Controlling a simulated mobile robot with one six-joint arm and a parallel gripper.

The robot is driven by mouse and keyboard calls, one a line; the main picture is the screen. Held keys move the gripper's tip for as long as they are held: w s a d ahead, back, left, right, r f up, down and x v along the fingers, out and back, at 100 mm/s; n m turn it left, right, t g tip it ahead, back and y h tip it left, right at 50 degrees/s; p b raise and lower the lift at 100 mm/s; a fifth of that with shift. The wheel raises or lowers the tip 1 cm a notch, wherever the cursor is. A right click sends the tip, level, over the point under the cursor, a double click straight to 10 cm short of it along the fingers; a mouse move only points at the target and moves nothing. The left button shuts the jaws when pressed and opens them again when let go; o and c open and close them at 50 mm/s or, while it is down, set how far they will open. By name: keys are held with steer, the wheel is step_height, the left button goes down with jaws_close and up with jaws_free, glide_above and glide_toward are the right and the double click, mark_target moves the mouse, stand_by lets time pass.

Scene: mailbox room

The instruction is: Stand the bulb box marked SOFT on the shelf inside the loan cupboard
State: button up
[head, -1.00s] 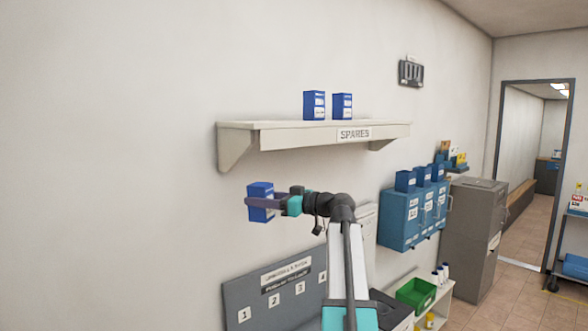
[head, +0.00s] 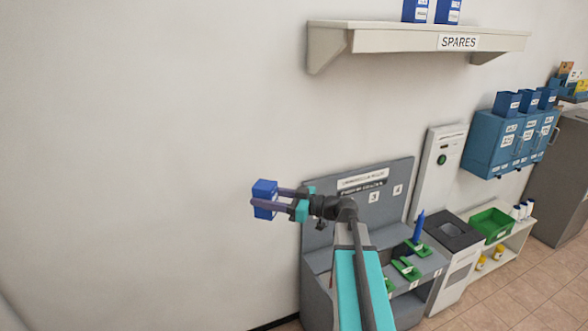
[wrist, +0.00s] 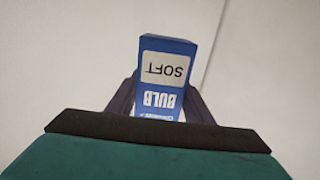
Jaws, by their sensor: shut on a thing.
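My gripper (head: 278,202) is shut on a blue bulb box (head: 264,190) and holds it in the air in front of the bare wall, left of the grey numbered stand. In the wrist view the box (wrist: 166,62) sits between the two dark fingers (wrist: 160,102). Its white label reads SOFT, upside down in that picture, with BULB below it. I cannot tell for sure which thing in view is the loan cupboard; a grey cabinet (head: 562,185) stands at the right edge, its front partly out of frame.
A SPARES shelf (head: 400,40) with two blue boxes (head: 448,11) is on the wall above. A grey numbered stand (head: 345,205) is below my arm. Blue wall boxes (head: 490,145) and a green tray (head: 490,225) are to the right. The wall at left is clear.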

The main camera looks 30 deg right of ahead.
steer(key=s+a+f+n+g+y, duration=0.1)
steer(key=s+a+f, duration=0.2)
steer(key=a+f, duration=0.2)
steer(key=s+a+f+n+g+y, duration=0.1)
steer(key=s+a+f, duration=0.2)
steer(key=a+f, duration=0.3)
steer(key=a, duration=0.4)
steer(key=shift+s+a, duration=0.15)
steer(key=shift+a, duration=0.15)
steer(key=shift+d, duration=0.25)
